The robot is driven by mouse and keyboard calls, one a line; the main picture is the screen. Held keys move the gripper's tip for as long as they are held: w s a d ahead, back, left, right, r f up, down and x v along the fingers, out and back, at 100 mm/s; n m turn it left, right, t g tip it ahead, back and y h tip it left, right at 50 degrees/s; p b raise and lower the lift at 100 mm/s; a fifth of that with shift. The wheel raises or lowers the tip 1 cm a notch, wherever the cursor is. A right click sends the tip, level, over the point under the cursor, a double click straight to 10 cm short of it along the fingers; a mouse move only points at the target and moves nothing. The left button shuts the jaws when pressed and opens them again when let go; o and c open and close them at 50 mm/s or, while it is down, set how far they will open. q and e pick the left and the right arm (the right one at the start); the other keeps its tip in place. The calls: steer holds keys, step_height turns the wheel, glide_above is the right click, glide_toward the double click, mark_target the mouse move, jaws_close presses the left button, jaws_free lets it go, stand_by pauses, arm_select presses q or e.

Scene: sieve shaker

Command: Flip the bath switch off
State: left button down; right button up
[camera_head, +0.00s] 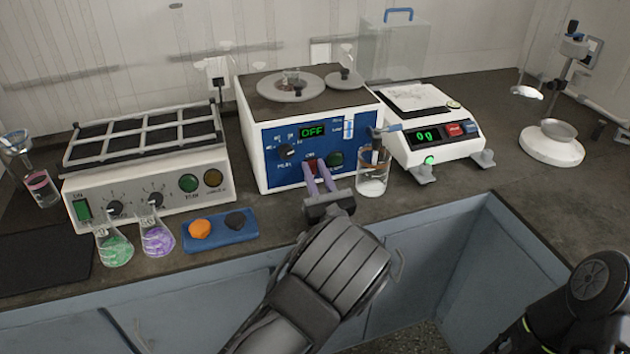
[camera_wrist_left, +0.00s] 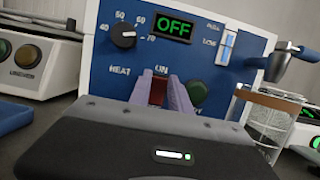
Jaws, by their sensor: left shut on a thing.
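The water bath (camera_head: 258,130) is a white box with a blue front panel, standing at the middle of the bench. Its green display (camera_head: 312,132) reads OFF, also in the left wrist view (camera_wrist_left: 174,28). The bath switch (camera_wrist_left: 158,91) is a dark red rocker low on the panel, under a partly hidden label. My left gripper (camera_head: 319,176) reaches up to the panel, its purple fingers on either side of the switch and closed on it. The fingers hide part of the switch, so its tilt is hard to tell. My right gripper is out of view; only its arm shows at bottom right.
A glass beaker (camera_head: 372,184) stands close right of the left gripper. A balance (camera_head: 442,150) reading 0 g is further right. A shaker (camera_head: 150,185), two flasks and a blue tray (camera_head: 221,242) are on the left. A round green button (camera_wrist_left: 196,92) sits beside the switch.

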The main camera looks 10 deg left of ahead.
arm_select(q)
steer(key=c, duration=1.2)
jaws_free()
steer(key=v, duration=0.8)
steer(key=shift+w+b, duration=0.1)
steer(key=shift+b, duration=0.3)
